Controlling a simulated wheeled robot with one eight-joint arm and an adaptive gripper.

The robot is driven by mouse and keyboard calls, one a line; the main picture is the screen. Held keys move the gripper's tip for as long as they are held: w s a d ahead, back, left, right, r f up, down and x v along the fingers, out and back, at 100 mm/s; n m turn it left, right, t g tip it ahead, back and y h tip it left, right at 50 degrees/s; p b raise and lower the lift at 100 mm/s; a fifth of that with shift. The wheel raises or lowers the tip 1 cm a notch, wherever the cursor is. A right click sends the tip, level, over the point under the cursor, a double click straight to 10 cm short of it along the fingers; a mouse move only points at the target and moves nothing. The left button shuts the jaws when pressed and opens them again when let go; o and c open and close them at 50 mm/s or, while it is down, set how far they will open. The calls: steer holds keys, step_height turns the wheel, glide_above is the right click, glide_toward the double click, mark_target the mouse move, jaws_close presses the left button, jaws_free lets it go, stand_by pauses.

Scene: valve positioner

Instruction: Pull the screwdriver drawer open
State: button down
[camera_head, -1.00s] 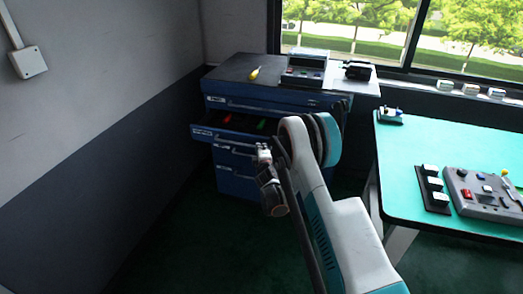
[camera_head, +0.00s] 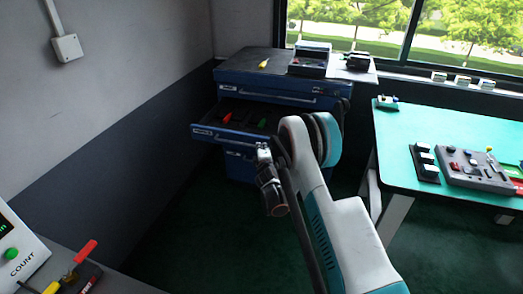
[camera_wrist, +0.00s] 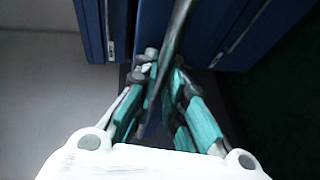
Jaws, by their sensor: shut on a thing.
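The blue screwdriver drawer (camera_head: 218,134) stands pulled out of the blue cabinet (camera_head: 240,166) in the head view. Red (camera_head: 227,118) and green (camera_head: 262,122) handles show inside it. A label is on the left of its front. My gripper (camera_wrist: 160,75) is shut on the drawer's grey handle bar (camera_wrist: 176,32) in the wrist view, with its teal fingers on both sides of the bar. In the head view my arm hides the right part of the drawer, and the grip itself is hard to see.
A yellow-handled tool (camera_head: 263,64) and a grey device (camera_head: 310,58) lie on the cabinet top. A teal table (camera_head: 400,170) stands at the right. A counter with a COUNT box (camera_head: 20,255) is at the lower left. Dark floor is clear in front of the cabinet.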

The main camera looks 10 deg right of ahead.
steer(key=c, duration=1.7)
jaws_free()
steer(key=shift+o, duration=0.2)
steer(key=d+v, duration=0.1)
steer(key=v, duration=0.6)
steer(key=shift+s+a, duration=0.25)
steer(key=shift+a, duration=0.25)
